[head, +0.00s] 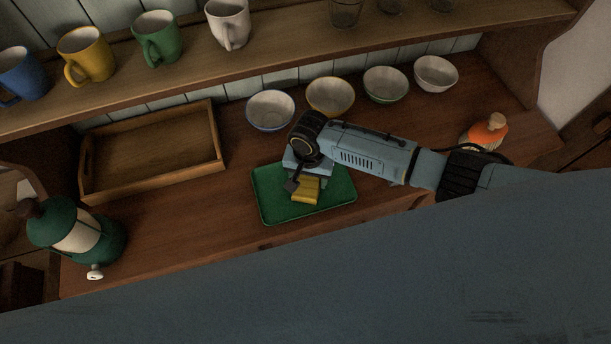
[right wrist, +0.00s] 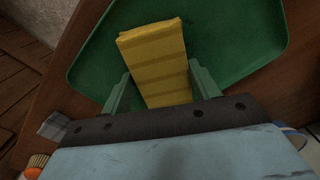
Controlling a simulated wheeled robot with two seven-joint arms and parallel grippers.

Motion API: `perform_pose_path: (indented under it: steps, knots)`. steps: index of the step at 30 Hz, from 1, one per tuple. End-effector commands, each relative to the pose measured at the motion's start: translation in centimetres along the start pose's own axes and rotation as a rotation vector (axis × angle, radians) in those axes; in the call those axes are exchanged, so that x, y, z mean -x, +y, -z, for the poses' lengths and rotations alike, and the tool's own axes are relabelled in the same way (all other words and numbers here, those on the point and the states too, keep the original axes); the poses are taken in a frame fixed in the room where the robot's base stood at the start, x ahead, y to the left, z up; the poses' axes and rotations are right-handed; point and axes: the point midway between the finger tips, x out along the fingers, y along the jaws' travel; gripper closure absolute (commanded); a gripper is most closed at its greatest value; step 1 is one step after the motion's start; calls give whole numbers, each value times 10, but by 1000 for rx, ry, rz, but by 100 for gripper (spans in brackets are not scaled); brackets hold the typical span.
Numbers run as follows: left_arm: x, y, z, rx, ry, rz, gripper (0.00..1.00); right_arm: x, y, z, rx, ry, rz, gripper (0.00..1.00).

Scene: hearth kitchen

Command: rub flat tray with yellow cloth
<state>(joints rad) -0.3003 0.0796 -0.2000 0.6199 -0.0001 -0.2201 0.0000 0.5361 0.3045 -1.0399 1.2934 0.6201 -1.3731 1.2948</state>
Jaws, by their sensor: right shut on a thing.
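The flat tray (head: 336,189) is green with rounded corners and a low rim, and lies on the wooden counter. It also shows in the right wrist view (right wrist: 240,35). The yellow cloth (head: 305,193) is a folded, striped block over the tray. My right gripper (head: 300,184) is above the tray and shut on the cloth. In the right wrist view its two fingers (right wrist: 160,90) stand either side of the cloth (right wrist: 158,60). I cannot tell whether the cloth touches the tray, as its underside is hidden. My left gripper is not in view.
A wooden tray (head: 150,158) stands left on the counter. Several bowls (head: 330,97) line the back, below a shelf of mugs (head: 86,55). A green and cream canister (head: 78,232) is at front left. An orange-topped item (head: 485,132) is at right. Counter left of the green tray is clear.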

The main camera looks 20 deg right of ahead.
Motion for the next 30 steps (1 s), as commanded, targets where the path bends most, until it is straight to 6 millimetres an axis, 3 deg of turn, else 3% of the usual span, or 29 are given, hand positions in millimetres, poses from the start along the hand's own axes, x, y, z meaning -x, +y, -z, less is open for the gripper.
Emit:
perform_pose_path:
  steps: [1, 5, 17, 24, 30]
  knots:
    - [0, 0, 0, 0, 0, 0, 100, -6, 9, -1, -4, -3, -22, 57]
    - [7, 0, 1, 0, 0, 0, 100, 0, 9, -1, -4, -4, -23, 57]
    - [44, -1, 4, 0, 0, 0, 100, 39, 4, -1, -1, -3, -12, 57]
    - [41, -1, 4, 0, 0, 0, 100, 56, 3, -1, -1, -2, -10, 57]
    - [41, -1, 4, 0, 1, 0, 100, 58, 3, -1, -1, -2, -9, 57]
